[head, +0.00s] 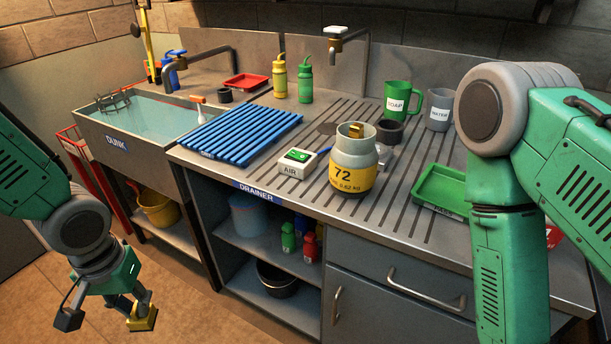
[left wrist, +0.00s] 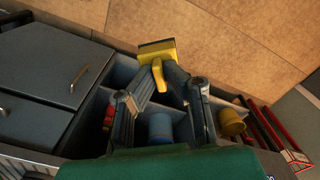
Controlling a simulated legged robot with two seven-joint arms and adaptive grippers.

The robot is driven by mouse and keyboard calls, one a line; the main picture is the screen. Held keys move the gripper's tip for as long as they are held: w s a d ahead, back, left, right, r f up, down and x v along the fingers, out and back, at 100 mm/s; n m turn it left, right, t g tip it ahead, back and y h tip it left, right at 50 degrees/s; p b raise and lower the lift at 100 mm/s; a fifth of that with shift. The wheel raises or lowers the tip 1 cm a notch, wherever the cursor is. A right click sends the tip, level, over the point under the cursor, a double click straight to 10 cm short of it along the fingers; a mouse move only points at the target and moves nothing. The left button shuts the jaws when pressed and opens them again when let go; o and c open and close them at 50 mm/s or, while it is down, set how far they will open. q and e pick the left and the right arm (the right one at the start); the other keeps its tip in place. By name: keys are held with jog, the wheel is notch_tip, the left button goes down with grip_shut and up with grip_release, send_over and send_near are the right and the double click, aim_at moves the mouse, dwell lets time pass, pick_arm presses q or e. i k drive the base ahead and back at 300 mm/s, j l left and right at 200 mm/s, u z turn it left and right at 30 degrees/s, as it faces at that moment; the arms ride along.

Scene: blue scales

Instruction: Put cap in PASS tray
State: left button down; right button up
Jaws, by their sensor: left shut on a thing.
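My left gripper (head: 105,318) hangs low at the left, over the floor in front of the sink stand. A small yellow piece (head: 142,318) is at its fingers; in the left wrist view it shows as a yellow block (left wrist: 157,50) with a dark edge. I cannot tell for sure that it is the cap. A grey and yellow cylinder (head: 353,165) marked 72 stands on the drainer, with a brass-coloured fitting (head: 356,130) on top. My right gripper is outside the frames.
An AIR-marked device (head: 297,163) stands left of the cylinder. A blue rack (head: 240,136), red tray (head: 246,81), bottles, green mug (head: 398,100) and grey mug (head: 439,109) are on the counter. The DUNK sink (head: 140,125) is at the left, with a yellow bucket (head: 158,209) below.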

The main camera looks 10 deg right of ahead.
aim_at(451, 196)
jog(key=i+j+z, duration=0.1)
jog(key=j+z, duration=0.7)
jog(key=z, duration=0.15)
